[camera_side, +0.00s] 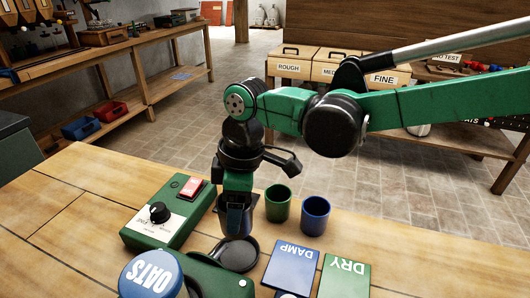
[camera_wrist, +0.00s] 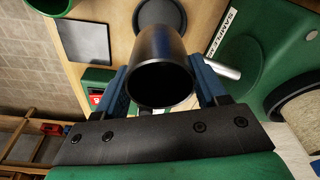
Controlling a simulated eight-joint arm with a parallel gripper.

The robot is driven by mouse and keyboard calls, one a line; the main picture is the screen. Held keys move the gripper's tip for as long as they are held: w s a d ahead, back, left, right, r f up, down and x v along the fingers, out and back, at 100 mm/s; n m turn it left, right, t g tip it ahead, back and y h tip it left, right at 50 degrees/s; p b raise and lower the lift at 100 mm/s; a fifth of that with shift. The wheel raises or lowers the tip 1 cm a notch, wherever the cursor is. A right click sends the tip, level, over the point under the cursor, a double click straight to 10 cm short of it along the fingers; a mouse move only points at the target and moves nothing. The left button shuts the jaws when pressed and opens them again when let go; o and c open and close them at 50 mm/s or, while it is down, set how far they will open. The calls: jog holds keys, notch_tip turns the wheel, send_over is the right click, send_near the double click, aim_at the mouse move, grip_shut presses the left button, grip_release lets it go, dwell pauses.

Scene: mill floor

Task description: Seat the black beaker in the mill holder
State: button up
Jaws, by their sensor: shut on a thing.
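The black beaker (camera_side: 234,221) is upright in my gripper (camera_side: 237,203), above the work table. In the wrist view the beaker (camera_wrist: 160,72) shows its open mouth, with a blue finger on each side of my gripper (camera_wrist: 161,88). The fingers are shut on it. The mill holder (camera_side: 238,256) is a round black dish beside the green mill (camera_side: 210,277). In the side view the beaker's lower end is at the dish's far edge; I cannot tell how large the gap is. A black round shape beyond the beaker in the wrist view looks like the holder (camera_wrist: 160,13).
A green cup (camera_side: 278,204) and a blue cup (camera_side: 315,214) stand right of the beaker. A control box (camera_side: 145,228) with knob and red switch is at left. The OATS hopper (camera_side: 150,277), DAMP plate (camera_side: 291,266) and DRY plate (camera_side: 344,278) are in front. Table is clear at far right.

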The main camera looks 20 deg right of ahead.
jog(key=shift+a+f, duration=0.25)
jog(key=shift+f, duration=2.8)
jog(key=shift+f, duration=0.6)
jog(key=o, duration=1.1)
jog(key=shift+d+r, duration=0.1)
jog(key=shift+s+d+r, duration=0.1)
jog(key=shift+d+r, duration=0.15)
jog(key=shift+r, duration=1.55)
jog(key=shift+s+d+r, duration=0.15)
jog(key=shift+d+r, duration=0.1)
jog(key=shift+r, duration=1.5)
jog(key=shift+s+d+r, duration=0.1)
jog(key=shift+d+r, duration=0.15)
jog(key=shift+r, duration=1.55)
